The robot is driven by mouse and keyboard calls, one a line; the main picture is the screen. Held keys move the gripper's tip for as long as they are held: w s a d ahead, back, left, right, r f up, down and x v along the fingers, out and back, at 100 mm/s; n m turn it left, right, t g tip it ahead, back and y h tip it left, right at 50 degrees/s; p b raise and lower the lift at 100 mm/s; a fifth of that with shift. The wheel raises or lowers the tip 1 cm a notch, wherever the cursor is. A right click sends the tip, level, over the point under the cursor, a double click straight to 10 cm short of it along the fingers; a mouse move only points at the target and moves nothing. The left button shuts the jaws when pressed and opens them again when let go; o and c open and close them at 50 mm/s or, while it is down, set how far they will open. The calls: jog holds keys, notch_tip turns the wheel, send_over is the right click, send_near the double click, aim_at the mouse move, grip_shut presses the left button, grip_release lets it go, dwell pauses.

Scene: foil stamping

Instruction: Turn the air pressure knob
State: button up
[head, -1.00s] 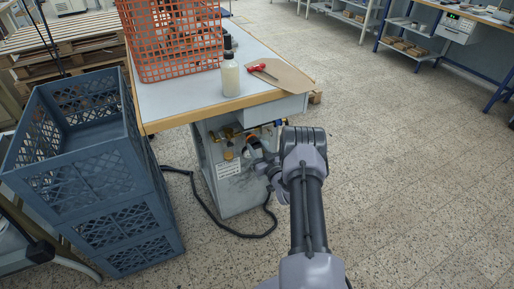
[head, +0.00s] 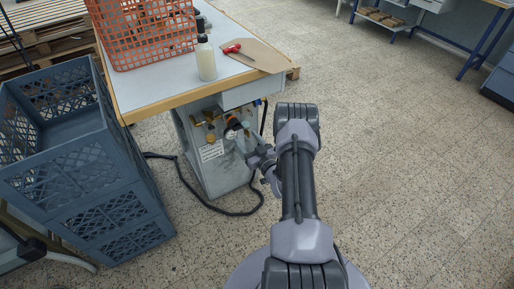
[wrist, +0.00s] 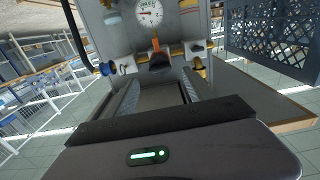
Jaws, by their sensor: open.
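A dark knob with an orange part, apparently the air pressure knob (head: 233,122), is on the metal cabinet (head: 218,165) below the bench top. It also shows in the wrist view (wrist: 160,62), below a round white gauge (wrist: 149,13). My gripper (head: 246,146) is close in front of the fittings, to the lower right of the knob in the head view. In the wrist view my gripper (wrist: 160,88) is open, with the knob ahead between its two fingers. I cannot tell whether the fingers touch it; a gap seems to remain.
Brass fittings (head: 209,122) and a blue fitting (wrist: 105,68) flank the knob. The bench top (head: 150,90) overhangs it, bearing an orange basket (head: 145,35), a bottle (head: 206,62) and a red-handled tool (head: 233,48). Blue-grey crates (head: 75,175) stand left. The right floor is clear.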

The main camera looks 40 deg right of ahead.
jog(key=p+v, duration=0.2)
jog(key=v, duration=0.8)
